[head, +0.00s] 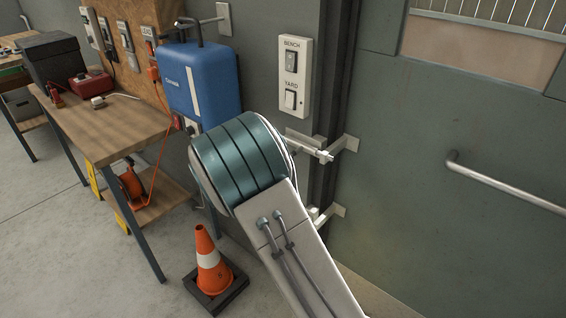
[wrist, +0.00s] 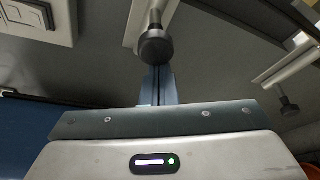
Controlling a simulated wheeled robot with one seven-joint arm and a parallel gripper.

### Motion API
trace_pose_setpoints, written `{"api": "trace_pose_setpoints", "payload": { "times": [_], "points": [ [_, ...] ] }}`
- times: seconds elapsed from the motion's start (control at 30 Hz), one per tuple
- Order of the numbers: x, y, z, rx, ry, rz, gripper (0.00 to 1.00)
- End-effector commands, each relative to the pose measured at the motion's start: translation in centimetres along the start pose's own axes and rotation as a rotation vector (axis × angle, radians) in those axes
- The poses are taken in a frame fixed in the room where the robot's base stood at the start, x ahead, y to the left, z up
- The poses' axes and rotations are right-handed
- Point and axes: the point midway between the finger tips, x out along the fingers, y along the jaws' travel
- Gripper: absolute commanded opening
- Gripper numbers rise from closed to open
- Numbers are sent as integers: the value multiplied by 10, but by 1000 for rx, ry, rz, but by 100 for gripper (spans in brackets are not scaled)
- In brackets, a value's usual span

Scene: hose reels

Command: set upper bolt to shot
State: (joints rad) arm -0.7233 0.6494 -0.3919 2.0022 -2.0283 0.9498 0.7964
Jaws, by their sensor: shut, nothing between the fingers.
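The upper bolt (head: 306,143) is a pale metal bolt on the wall by the door frame, below the switch panel. A pale bracket (head: 345,143) sits on the door side beside it. I cannot tell whether the rod enters that bracket. In the wrist view the upper bolt's dark round knob (wrist: 156,46) hangs on a short stem at top centre. My gripper (wrist: 158,72) is shut and empty, its fingers just below the knob in the picture. I cannot tell whether they touch. In the head view my arm hides the gripper.
A lower bolt (head: 318,215) sits below; its knob (wrist: 288,106) shows at right in the wrist view. The switch panel (head: 293,75), a blue wall box (head: 205,80) and a door handle (head: 500,184) are around. A traffic cone (head: 208,255) and a workbench (head: 118,128) stand left.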

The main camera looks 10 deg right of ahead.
Motion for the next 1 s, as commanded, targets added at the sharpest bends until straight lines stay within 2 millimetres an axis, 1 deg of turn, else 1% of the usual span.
{"api": "trace_pose_setpoints", "payload": {
  "times": [0.03,0.23,0.37,0.47,0.7,0.8,0.9,1.0],
  "points": [
    [1,1,3,1,-7,0,0],
    [2,0,5,2,-11,-1,0],
    [-6,1,5,4,-10,0,0],
    [-22,0,4,3,-8,0,0],
    [-78,0,0,1,-1,0,0],
    [-99,0,0,1,-2,0,0],
    [-116,0,0,-1,-2,-1,0],
    [-128,0,-1,1,-1,-1,0]
  ]
}}
